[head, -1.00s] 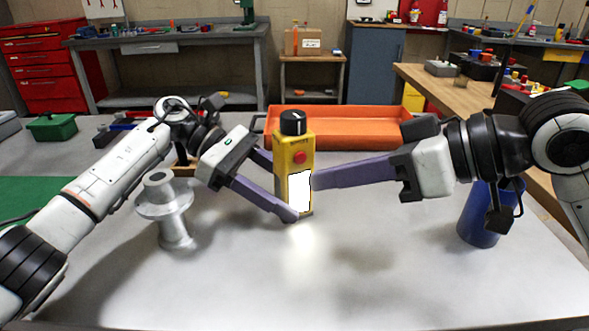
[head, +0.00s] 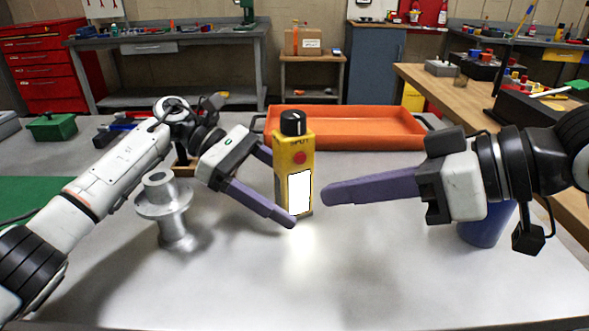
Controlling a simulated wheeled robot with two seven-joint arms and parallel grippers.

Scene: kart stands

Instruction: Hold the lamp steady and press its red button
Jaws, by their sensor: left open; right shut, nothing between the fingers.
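The yellow lamp (head: 294,140) stands upright on the grey table, with a black knob on top, a red button (head: 300,157) on its front and a bright white lit panel (head: 300,192) below the button. My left gripper (head: 283,190) is open, with one finger in front of the lamp's left side and the other partly hidden behind it. I cannot tell whether the fingers touch it. My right gripper (head: 325,193) is shut and empty, its tips just right of the lit panel with a small gap.
A grey metal spool-shaped part (head: 165,208) stands left of the lamp, near my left arm. An orange tray (head: 375,128) lies behind the lamp. A blue cylinder (head: 487,222) stands at the right, partly behind my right arm. The table front is clear.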

